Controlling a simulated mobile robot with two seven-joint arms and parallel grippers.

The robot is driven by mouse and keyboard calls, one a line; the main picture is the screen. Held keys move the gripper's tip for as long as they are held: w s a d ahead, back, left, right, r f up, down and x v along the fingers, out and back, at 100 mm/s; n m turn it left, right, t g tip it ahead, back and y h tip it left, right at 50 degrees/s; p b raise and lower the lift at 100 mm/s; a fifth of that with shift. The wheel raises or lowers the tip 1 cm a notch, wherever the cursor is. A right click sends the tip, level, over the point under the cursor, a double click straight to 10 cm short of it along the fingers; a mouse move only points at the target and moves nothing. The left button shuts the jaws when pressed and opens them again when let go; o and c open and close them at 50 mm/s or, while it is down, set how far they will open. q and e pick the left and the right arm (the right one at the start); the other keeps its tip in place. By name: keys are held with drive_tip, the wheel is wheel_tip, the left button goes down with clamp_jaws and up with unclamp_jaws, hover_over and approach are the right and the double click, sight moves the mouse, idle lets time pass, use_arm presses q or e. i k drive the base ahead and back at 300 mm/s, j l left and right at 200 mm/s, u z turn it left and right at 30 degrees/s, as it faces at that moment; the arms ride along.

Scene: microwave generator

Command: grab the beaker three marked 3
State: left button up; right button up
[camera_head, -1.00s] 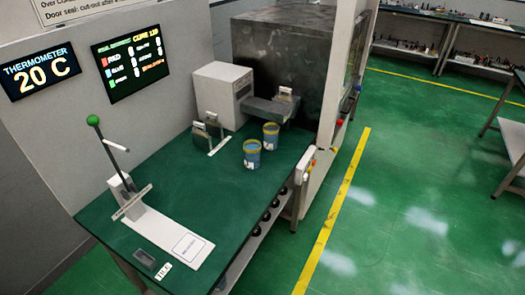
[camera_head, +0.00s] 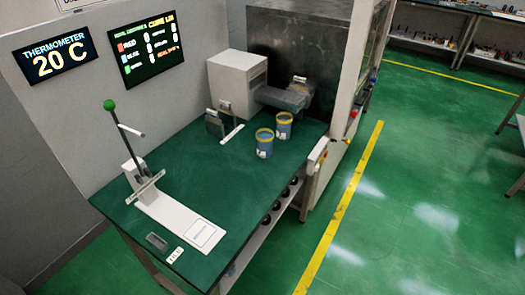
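Neither of my grippers is in view, and nothing touches the beakers.
A lever stand (camera_head: 140,180) with a green knob stands on the left of the table (camera_head: 200,165). A white box (camera_head: 237,83) and a dark metal cabinet (camera_head: 300,50) stand behind the beakers. Green floor (camera_head: 410,200) with a yellow line is clear at right.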

sight(284, 126)
drive_tip(key=i+l+u, duration=0.1)
drive_tip(key=u, duration=0.35)
drive_tip(key=i+l+u, duration=0.1)
drive_tip(key=u, duration=0.35)
drive_tip(key=l+u, duration=0.3)
drive_tip(key=u, duration=0.15)
drive_tip(key=l+u, duration=0.45)
drive_tip(key=l, duration=0.65)
